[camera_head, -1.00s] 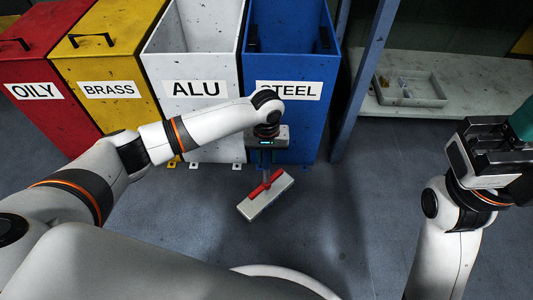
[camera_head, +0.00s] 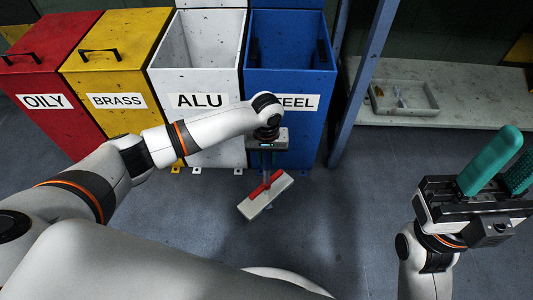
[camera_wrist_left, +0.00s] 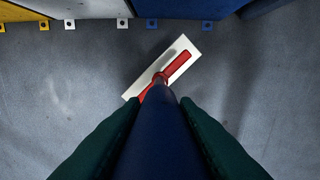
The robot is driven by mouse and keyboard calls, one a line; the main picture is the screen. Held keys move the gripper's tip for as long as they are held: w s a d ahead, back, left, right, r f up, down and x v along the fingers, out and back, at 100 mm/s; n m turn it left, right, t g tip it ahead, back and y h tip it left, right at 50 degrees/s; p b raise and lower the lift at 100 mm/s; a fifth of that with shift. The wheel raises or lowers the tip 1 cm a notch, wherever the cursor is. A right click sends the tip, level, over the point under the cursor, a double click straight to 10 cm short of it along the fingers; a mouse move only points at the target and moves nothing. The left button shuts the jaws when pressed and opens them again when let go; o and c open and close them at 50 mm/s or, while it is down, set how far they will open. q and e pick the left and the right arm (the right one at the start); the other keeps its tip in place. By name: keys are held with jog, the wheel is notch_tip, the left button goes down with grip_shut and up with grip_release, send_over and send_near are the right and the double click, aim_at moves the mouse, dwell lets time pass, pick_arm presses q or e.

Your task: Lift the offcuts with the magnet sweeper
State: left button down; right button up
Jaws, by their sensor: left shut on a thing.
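The magnet sweeper has a pale flat head (camera_head: 265,195) with a red bar (camera_head: 266,184) across its top. In the head view it hangs below my left gripper (camera_head: 266,150), over the floor in front of the blue STEEL bin. In the left wrist view, my left gripper's dark green fingers (camera_wrist_left: 158,130) are shut on the sweeper's blue handle (camera_wrist_left: 157,150), with the head (camera_wrist_left: 185,60) beyond. The head's underside is hidden. Small pieces (camera_head: 402,97), possibly offcuts, lie in a grey tray (camera_head: 434,101). My right gripper (camera_head: 505,155) is raised at the right, its teal fingers apart and empty.
Red OILY (camera_head: 75,112), yellow BRASS (camera_head: 132,115), white ALU (camera_head: 205,140) and blue STEEL (camera_head: 300,140) bins stand in a row. A blue post (camera_head: 364,75) rises beside the STEEL bin. The tray is on a low pale shelf (camera_head: 475,105). The floor (camera_head: 350,230) in front is clear.

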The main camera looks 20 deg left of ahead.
pick_arm(q)
jog(key=shift+w+r+p, duration=0.1)
jog(key=shift+r+p, duration=1.7)
jog(key=shift+p, duration=0.25)
